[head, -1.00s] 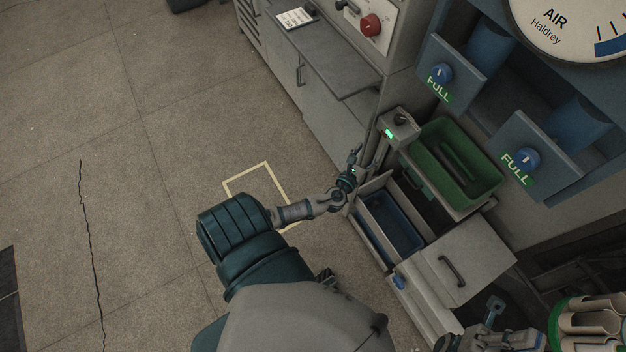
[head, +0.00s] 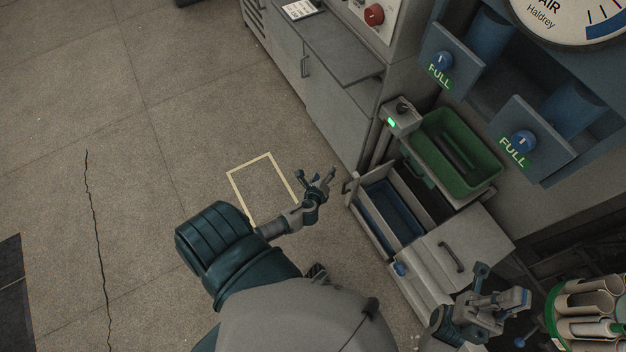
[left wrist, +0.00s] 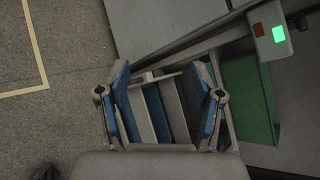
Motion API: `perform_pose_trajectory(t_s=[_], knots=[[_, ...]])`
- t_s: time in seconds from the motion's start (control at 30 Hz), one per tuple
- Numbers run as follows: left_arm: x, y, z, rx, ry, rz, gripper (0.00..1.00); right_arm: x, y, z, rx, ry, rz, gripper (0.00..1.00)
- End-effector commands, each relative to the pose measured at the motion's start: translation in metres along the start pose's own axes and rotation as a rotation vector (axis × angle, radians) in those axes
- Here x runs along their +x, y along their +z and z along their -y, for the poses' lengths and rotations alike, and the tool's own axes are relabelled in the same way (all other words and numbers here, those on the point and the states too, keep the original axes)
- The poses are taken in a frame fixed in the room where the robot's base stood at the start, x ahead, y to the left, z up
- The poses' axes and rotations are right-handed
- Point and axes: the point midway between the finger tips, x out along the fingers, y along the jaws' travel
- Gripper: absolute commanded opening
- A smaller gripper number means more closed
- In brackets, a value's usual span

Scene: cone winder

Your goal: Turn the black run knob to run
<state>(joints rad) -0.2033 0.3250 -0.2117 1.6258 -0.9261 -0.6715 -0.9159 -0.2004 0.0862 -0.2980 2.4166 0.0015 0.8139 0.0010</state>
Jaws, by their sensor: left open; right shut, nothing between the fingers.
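A small black knob (head: 404,108) sits on top of a grey box (head: 401,120) with a lit green lamp (head: 391,122). I cannot tell which way the knob points. My right gripper (head: 492,303) is shut and empty at the lower right, near the cabinet's front corner.
A green tub (head: 458,150) stands right of the box. The open drawer (head: 352,190) holds a blue tray (head: 388,222). A red knob (head: 374,14) is on a panel at the top. Blue FULL units (head: 535,150) hang at right. The floor at left is clear.

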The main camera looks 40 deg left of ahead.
Motion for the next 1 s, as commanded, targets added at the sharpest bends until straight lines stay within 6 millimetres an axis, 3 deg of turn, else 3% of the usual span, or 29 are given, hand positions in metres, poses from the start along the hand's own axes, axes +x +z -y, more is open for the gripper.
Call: perform_pose_trajectory(t_s=[0.23, 0.83, 0.93, 1.0], knots=[[-0.002, -0.007, -0.011, -0.064, 0.033, -0.02, 0.66, 0.001, 0.0, 0.001, 0.0, -0.001, 0.0, 0.0], [-0.003, -0.008, -0.011, -0.07, 0.036, -0.021, 0.66, 0.0, 0.001, 0.0, 0.0, 0.0, 0.006, 0.0], [-0.006, -0.013, -0.018, -0.108, 0.058, -0.033, 0.66, -0.008, 0.02, -0.001, -0.004, 0.001, 0.078, 0.0], [-0.009, -0.022, -0.029, -0.172, 0.094, -0.051, 0.66, -0.023, 0.049, -0.003, -0.009, 0.003, 0.191, 0.0]])
